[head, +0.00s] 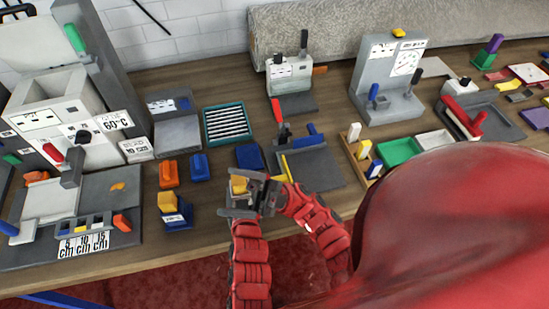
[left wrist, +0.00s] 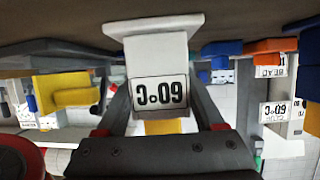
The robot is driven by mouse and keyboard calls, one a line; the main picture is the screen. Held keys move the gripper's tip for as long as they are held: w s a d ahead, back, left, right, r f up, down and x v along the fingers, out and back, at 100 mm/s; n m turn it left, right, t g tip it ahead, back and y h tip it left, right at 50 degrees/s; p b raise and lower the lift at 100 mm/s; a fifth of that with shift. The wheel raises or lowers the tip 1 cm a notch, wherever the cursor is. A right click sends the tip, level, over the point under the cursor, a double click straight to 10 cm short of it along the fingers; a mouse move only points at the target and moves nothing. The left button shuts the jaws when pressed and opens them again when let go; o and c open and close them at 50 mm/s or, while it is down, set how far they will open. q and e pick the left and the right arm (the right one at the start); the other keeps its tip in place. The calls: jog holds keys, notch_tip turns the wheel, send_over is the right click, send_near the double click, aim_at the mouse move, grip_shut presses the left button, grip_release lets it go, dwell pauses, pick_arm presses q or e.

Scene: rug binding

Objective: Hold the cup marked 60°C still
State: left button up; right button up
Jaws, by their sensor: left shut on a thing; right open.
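The cup marked 60°C (left wrist: 158,80) is a white block-like shape with a wider rim. It fills the middle of the left wrist view, which is upside down, with its label facing the camera. The dark fingers of my left gripper (left wrist: 159,128) are shut on the cup from both sides. In the head view the cup is hidden or too small to tell, behind the grippers. My right gripper (head: 262,193) is open at the bench front, close to the left one. The two overlap there, so their fingers are hard to separate.
A sign reading 60°C (head: 116,122) is on the grey machine at left. Orange (head: 168,173) and blue (head: 199,167) blocks lie left of the grippers. A grey board (head: 313,163) with a yellow strip lies just behind them. Bare wood (head: 215,232) shows along the front edge.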

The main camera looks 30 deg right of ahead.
jog(key=w+d+f+m+h, duration=0.1)
jog(key=w+f+m+h, duration=0.25)
jog(key=f+h, duration=0.2)
jog(key=m+t+h, duration=0.3)
jog(key=m+h, duration=0.6)
jog(key=m, duration=0.1)
send_near(243, 178)
jog(key=shift+m+h, duration=0.25)
jog(key=x, duration=1.1)
jog(key=shift+a+r, duration=0.15)
jog(key=shift+a, duration=0.1)
